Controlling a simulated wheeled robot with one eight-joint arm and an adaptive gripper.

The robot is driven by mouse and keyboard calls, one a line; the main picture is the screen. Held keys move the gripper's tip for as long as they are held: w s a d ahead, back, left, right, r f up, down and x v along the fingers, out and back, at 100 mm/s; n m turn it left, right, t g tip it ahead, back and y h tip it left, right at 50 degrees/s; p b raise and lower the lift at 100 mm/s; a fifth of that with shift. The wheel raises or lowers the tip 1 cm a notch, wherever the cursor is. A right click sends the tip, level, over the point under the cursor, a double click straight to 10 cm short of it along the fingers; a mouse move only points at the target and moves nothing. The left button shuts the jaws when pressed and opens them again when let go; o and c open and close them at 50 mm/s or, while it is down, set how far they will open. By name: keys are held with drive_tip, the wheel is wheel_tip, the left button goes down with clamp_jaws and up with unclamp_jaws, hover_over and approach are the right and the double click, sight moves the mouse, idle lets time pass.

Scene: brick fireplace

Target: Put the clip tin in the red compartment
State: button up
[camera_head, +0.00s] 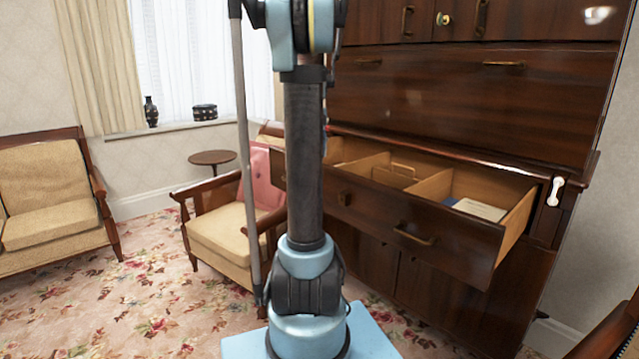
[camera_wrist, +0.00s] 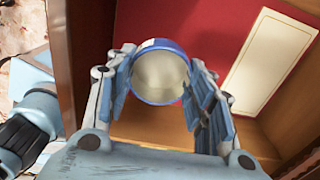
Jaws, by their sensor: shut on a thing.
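The clip tin (camera_wrist: 160,78) is round, with a blue and white rim and a pale grey, smooth face. It shows in the wrist view between the two fingers of my gripper (camera_wrist: 165,88), which is shut on it. Behind the tin is a wooden compartment with a red surface (camera_wrist: 205,38); the gap between tin and red surface is hard to judge. The open drawer (camera_head: 455,239) shows in the head view with wooden dividers. My gripper and the tin are not clearly seen in the head view, where my arm blocks the middle.
A cream card (camera_wrist: 272,60) lies at the right of the red surface. Wooden walls (camera_wrist: 285,130) edge the compartment. In the head view, an armchair (camera_head: 222,230) with a pink cushion (camera_head: 262,178) stands left of the dark cabinet (camera_head: 440,110).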

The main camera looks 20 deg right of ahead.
drive_tip(key=f, duration=0.3)
drive_tip(key=d+f, duration=0.1)
drive_tip(key=f, duration=0.1)
drive_tip(key=shift+s+f, duration=0.15)
drive_tip(key=shift+f, duration=2.05)
drive_tip(key=o, duration=0.9)
drive_tip(key=shift+f, duration=0.1)
drive_tip(key=shift+c, duration=0.2)
wheel_tip(320, 180, up, 12)
drive_tip(key=shift+r, duration=0.15)
